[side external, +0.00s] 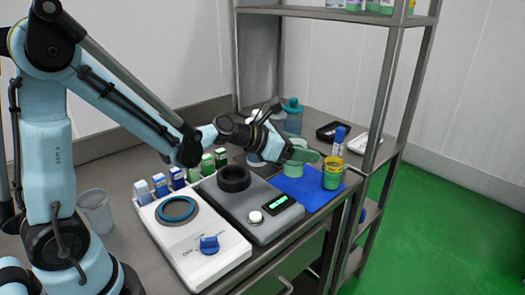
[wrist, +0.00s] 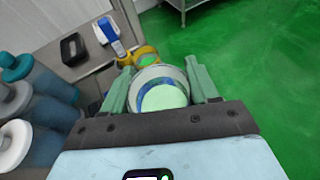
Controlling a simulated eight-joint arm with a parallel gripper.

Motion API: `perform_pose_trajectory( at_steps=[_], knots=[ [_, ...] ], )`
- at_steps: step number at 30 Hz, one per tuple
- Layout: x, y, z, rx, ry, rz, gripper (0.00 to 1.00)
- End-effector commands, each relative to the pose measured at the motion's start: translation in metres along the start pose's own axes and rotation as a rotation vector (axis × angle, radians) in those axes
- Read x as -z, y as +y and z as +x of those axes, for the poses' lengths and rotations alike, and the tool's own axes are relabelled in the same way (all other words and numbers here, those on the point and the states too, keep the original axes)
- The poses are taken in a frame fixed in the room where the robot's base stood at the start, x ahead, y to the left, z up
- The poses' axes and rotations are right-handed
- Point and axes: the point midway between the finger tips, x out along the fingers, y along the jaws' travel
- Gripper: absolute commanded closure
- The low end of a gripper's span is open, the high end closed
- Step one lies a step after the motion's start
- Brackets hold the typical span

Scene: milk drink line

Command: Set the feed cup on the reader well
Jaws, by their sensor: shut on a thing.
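The feed cup, a pale green cup (side external: 293,169), is at the blue mat; I cannot tell if its base touches the mat. In the wrist view the cup (wrist: 163,95) shows a whitish rim and light green inside. My gripper (side external: 299,156) is shut on it, with its green fingers on both sides, also in the wrist view (wrist: 160,88). Two ring-shaped wells show, both empty: a black one (side external: 234,177) on a grey unit with a lit display, and a teal-and-black one (side external: 177,209) on a white unit. Which is the reader well is not clear.
A yellow-rimmed green cup (side external: 332,174) stands close right of the held cup on the blue mat (side external: 307,197). Several small boxes (side external: 178,178) line the units' back edge. Bottles (side external: 293,115) stand behind my gripper. A clear cup (side external: 96,212) and a shelf post (side external: 378,110) flank the bench.

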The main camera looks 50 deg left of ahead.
Motion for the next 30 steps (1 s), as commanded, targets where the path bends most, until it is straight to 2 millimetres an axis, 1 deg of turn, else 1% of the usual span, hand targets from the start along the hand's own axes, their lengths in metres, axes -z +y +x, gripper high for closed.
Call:
perform_pose_trajectory(
  at_steps=[1,3,5,9,15,18,21,23,26,30],
  knots=[
    [0.007,0.014,-0.007,0.008,-0.001,0.002,0.78],
    [0.015,0.028,-0.017,0.041,-0.002,0.015,0.78],
    [0.022,0.040,-0.029,0.075,-0.002,0.029,0.78],
    [0.033,0.062,-0.059,0.164,-0.004,0.067,0.78],
    [0.039,0.081,-0.101,0.272,-0.003,0.114,0.78],
    [0.041,0.085,-0.115,0.307,-0.002,0.128,0.78],
    [0.041,0.087,-0.122,0.326,-0.002,0.136,0.78],
    [0.043,0.087,-0.124,0.333,-0.002,0.138,0.78],
    [0.047,0.087,-0.123,0.337,-0.001,0.140,0.78],
    [0.058,0.087,-0.118,0.336,-0.001,0.139,0.78]
  ],
)
